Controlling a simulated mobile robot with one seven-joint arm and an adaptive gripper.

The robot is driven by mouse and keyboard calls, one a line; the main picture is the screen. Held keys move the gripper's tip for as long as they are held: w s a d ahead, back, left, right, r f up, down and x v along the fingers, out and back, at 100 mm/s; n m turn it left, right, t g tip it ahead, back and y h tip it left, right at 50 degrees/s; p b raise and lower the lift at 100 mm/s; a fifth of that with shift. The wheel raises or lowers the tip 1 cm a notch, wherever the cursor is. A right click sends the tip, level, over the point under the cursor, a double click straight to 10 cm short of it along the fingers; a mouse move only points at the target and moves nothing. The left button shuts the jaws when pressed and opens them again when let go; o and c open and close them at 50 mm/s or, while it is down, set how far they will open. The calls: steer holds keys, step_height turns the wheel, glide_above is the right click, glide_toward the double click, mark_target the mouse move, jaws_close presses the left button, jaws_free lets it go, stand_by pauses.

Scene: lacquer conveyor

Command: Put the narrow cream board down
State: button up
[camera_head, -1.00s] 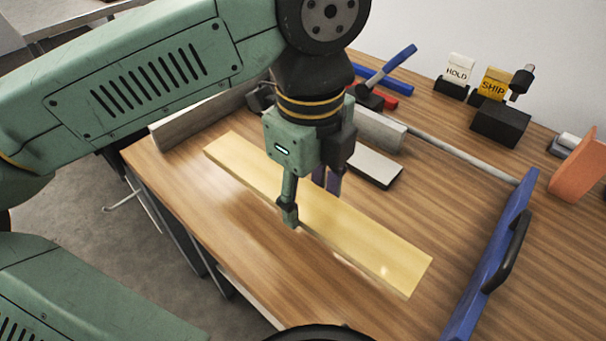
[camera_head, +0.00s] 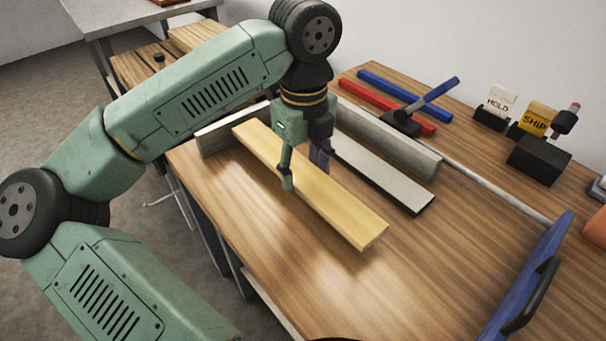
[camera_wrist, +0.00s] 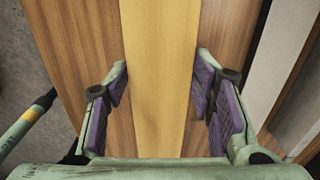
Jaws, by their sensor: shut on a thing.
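The narrow cream board (camera_head: 340,207) is long, flat and pale yellow. It lies level over the wooden bench top, its far end near the low grey stop at the back left. My gripper (camera_head: 303,181) points down and is shut across the board's width near its middle, one finger on each long side. In the wrist view the board (camera_wrist: 160,70) runs up between the purple finger pads of my gripper (camera_wrist: 162,85). The far finger is partly hidden behind the board in the head view. I cannot tell whether its underside touches the bench.
A light grey, dark-edged strip (camera_head: 385,178) lies beside the long grey fence (camera_head: 390,142), right of the board. A blue bar with a black handle (camera_head: 530,280) stands at the right. Red and blue bars and HOLD and SHIP signs are behind. Bare bench (camera_head: 300,270) is in front.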

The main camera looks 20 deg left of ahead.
mark_target(303, 172)
steer(key=f, duration=0.1)
steer(key=f+p, duration=0.1)
steer(key=f, duration=0.1)
steer(key=shift+w+a+f, duration=0.15)
steer(key=shift+w, duration=0.05)
steer(key=shift+f, duration=0.15)
steer(key=shift+f+b, duration=0.2)
steer(key=shift+b, duration=0.15)
steer(key=o, duration=1.3)
steer(key=shift+o, duration=0.2)
steer(key=shift+r, duration=0.15)
steer(key=shift+r+p, duration=0.2)
steer(key=shift+p, duration=0.2)
step_height(303, 172, up, 12)
steer(key=shift+f+b, duration=0.1)
steer(key=shift+b, duration=0.55)
